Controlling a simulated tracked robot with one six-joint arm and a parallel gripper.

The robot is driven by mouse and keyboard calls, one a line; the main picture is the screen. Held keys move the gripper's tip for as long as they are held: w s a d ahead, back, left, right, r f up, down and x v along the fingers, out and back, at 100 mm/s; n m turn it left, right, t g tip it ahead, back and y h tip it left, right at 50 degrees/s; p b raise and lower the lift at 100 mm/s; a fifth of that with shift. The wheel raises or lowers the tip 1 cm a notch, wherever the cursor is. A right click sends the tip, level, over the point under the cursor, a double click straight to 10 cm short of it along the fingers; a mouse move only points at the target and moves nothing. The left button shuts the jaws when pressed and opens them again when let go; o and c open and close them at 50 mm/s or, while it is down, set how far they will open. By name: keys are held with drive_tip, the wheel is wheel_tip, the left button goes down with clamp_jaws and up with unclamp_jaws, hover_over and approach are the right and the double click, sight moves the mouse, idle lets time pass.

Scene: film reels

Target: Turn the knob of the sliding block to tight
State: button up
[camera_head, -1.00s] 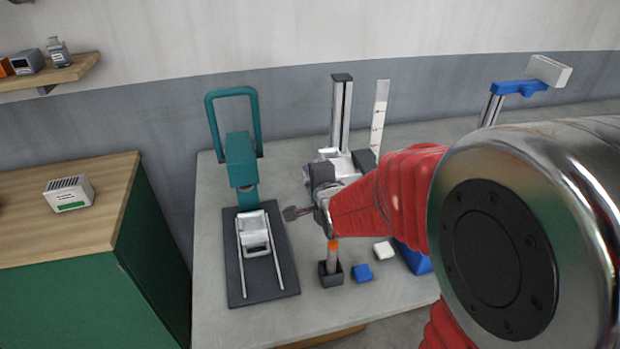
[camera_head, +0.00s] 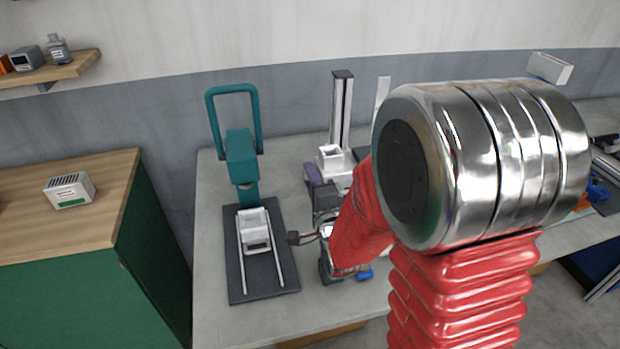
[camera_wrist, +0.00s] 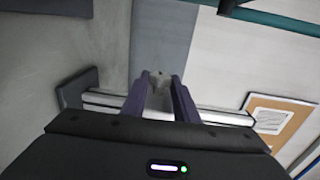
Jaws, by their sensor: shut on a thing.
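A stand with an upright silver rail (camera_head: 342,105) rises at the back of the grey table. A white sliding block (camera_head: 331,157) sits low on the rail. My gripper (camera_head: 313,174) is just left of and in front of the block, partly hidden by my red arm. In the wrist view, the two dark fingers of my gripper (camera_wrist: 160,92) are shut on a small grey knob (camera_wrist: 158,79). The rail (camera_wrist: 215,115) runs sideways behind the fingers there. The knob's marking and turn cannot be read.
A teal press (camera_head: 240,155) with a dark base plate (camera_head: 240,285) stands close on the left. A blue block (camera_head: 365,275) lies in front, partly covered by my arm. A green cabinet (camera_head: 60,285) is at the far left. The table's front left is bare.

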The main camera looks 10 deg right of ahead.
drive_tip(key=shift+s+a+f, duration=0.15)
drive_tip(key=shift+a+f, duration=0.05)
drive_tip(key=shift+f, duration=0.15)
drive_tip(key=o, duration=1.1)
drive_tip(key=shift+d+r, duration=0.1)
drive_tip(key=shift+r, duration=0.1)
drive_tip(key=shift+c, duration=0.2)
drive_tip(key=shift+r, duration=0.1)
